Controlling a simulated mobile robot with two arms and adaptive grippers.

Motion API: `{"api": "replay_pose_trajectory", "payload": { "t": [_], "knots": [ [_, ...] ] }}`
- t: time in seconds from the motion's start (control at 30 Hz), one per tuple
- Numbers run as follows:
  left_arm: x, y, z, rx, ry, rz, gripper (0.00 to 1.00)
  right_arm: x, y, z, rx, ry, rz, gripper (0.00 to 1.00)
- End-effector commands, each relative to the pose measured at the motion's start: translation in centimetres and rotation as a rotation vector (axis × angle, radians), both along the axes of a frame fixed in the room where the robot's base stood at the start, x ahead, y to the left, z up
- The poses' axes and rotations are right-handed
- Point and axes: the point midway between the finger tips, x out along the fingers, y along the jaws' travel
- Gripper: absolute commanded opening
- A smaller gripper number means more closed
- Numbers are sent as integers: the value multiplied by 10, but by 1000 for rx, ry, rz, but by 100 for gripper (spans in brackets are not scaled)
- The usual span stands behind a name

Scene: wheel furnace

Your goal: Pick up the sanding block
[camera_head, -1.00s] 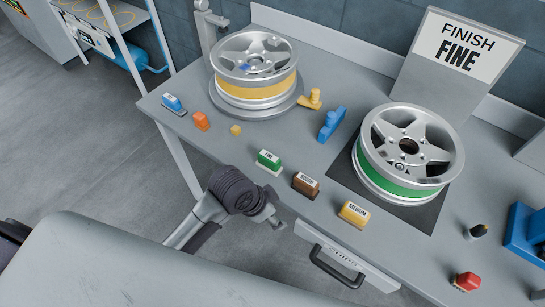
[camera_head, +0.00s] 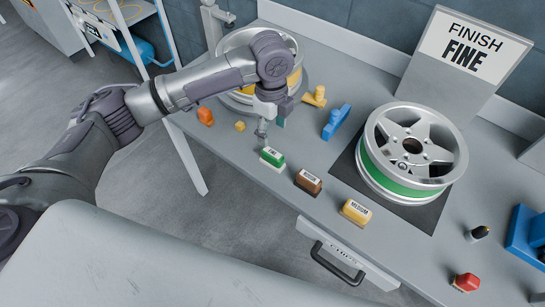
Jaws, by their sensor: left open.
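Three labelled sanding blocks lie in a row near the table's front edge in the head view. The green block (camera_head: 272,158) is on the left, its label too small to read now. The brown block (camera_head: 308,182) is in the middle. The yellow block (camera_head: 356,212), marked MEDIUM, is on the right. My left gripper (camera_head: 271,127) is open and empty, pointing down just behind and above the green block, apart from it. My left arm hides part of the yellow-banded wheel (camera_head: 296,78). My right gripper is out of view.
A green-banded wheel (camera_head: 375,178) lies on a dark mat (camera_head: 428,216) before a FINISH FINE sign (camera_head: 470,45). A blue tool (camera_head: 336,121), yellow tool (camera_head: 316,97), orange piece (camera_head: 206,116) and small yellow cube (camera_head: 240,126) lie nearby. A drawer handle (camera_head: 337,264) juts out in front.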

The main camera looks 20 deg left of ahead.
Motion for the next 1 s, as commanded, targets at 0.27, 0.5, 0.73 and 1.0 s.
{"api": "replay_pose_trajectory", "payload": {
  "t": [0.27, 0.5, 0.73, 1.0],
  "knots": [
    [2, 6, -26, 12, 11, -11, 65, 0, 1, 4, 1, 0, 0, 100],
    [3, 5, -69, 12, 7, -10, 65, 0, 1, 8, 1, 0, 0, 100],
    [4, 4, -85, 10, 5, -9, 65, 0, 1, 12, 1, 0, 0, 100],
    [3, 1, -124, 12, 6, -9, 65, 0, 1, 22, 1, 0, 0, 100]
  ]
}}
